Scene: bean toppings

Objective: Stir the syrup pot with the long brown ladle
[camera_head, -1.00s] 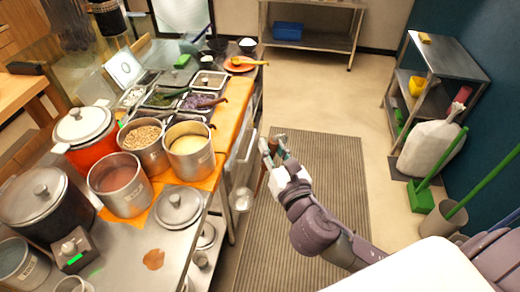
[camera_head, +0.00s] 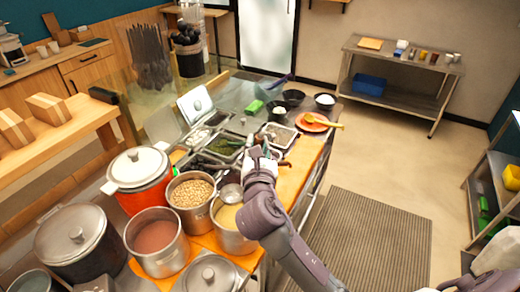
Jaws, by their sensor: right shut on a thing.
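The long brown ladle's metal bowl (camera_head: 230,193) hangs at the rim of the pot with pale yellow contents (camera_head: 233,240), beside the pot of beans. A pot with brownish-pink liquid (camera_head: 158,240) stands to the left, nearer the front. Which pot is the syrup pot I cannot tell for certain. My right gripper (camera_head: 258,155) is above the counter behind the yellow pot, shut on the ladle's handle, which is mostly hidden by the gripper. My right forearm covers part of the yellow pot's right side. My left gripper is out of view.
The bean pot (camera_head: 192,195) and a red pot with a white lid (camera_head: 138,175) stand close by. A dark lidded pot (camera_head: 75,240) is at left. Topping trays (camera_head: 225,146) lie behind the gripper. The floor mat (camera_head: 385,240) is clear.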

